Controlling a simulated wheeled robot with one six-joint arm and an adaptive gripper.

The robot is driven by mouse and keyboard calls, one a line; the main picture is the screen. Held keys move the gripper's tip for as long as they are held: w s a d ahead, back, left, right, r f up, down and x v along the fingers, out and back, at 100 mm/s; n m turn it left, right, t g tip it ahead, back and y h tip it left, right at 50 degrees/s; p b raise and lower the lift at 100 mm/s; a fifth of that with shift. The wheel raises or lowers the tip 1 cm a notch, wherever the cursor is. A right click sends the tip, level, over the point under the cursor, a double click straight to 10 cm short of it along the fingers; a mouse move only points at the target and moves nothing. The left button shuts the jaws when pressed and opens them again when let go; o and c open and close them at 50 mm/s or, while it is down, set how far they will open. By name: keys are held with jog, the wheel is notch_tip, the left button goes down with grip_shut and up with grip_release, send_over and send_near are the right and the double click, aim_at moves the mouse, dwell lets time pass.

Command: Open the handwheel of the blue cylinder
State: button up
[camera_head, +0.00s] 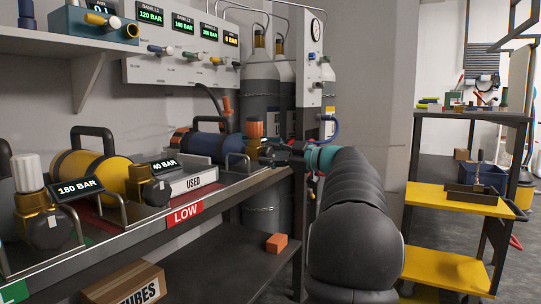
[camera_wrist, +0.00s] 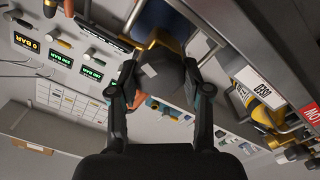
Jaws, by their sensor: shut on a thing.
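The blue cylinder (camera_head: 207,144) lies on its side in the bench rack in the head view. Its valve carries an orange handwheel (camera_head: 255,128) on top of a brass body. In the wrist view the brass valve end has a dark grey round part (camera_wrist: 163,78), and a bit of the orange handwheel (camera_wrist: 151,98) shows below it. My gripper (camera_wrist: 161,75) has its fingers on both sides of the dark round part and is shut on it. In the head view my gripper (camera_head: 281,152) reaches the valve from the right; its fingertips are hard to make out.
A "USED" sign (camera_head: 193,182) and a red "LOW" label (camera_head: 185,214) mark the bench. Tall grey cylinders (camera_head: 262,85) stand behind. An orange block (camera_head: 277,243) rests on the lower shelf.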

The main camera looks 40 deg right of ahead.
jog(key=shift+n, duration=1.9)
jog(key=o, duration=1.2)
jog(key=shift+c, duration=0.2)
jog(key=v, duration=1.2)
jog(key=shift+a+f, duration=0.1)
